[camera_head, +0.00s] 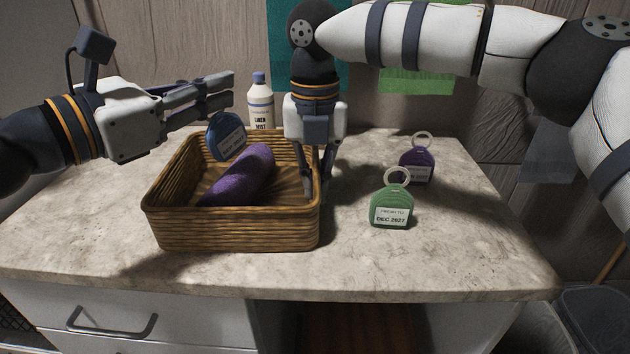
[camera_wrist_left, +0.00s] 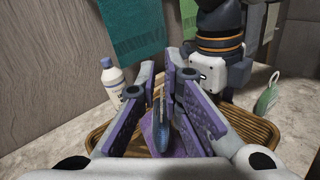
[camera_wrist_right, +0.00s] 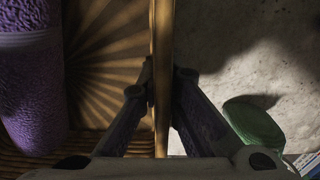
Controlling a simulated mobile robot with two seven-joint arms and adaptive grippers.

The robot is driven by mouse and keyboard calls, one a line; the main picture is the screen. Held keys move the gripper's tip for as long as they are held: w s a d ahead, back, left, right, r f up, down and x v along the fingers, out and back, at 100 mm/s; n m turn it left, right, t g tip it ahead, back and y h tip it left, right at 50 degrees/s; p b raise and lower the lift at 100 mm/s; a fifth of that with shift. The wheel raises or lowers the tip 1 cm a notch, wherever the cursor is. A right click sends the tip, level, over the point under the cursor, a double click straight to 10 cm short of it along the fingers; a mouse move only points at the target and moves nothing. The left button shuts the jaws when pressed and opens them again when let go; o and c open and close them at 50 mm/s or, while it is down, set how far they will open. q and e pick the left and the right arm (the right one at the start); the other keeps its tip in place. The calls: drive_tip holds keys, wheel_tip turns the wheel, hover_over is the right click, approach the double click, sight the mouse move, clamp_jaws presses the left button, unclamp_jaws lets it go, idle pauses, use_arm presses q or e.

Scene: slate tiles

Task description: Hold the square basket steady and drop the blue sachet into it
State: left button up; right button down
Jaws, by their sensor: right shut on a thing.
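The blue sachet (camera_head: 226,135), a round labelled tag, is over the back left of the square wicker basket (camera_head: 235,239), tilted, just under my left gripper (camera_head: 232,90). In the left wrist view the sachet (camera_wrist_left: 160,137) shows edge-on between the spread fingers; that gripper is open. I cannot tell whether the sachet touches a finger. My right gripper (camera_head: 318,190) points down and is shut on the basket's right wall, which runs between its fingers in the right wrist view (camera_wrist_right: 162,90). The basket stands flat on the counter.
A purple rolled cloth (camera_head: 240,177) lies in the basket. A white bottle (camera_head: 260,100) stands behind it. A green sachet (camera_head: 391,207) and a purple sachet (camera_head: 417,165) stand to the right. The counter's front right (camera_head: 440,255) is clear.

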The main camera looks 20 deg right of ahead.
use_arm(q)
drive_tip(key=shift+o, duration=1.2)
drive_tip(key=v, duration=1.2)
drive_tip(key=shift+s, duration=0.1)
use_arm(e)
drive_tip(key=c, duration=1.7)
unclamp_jaws()
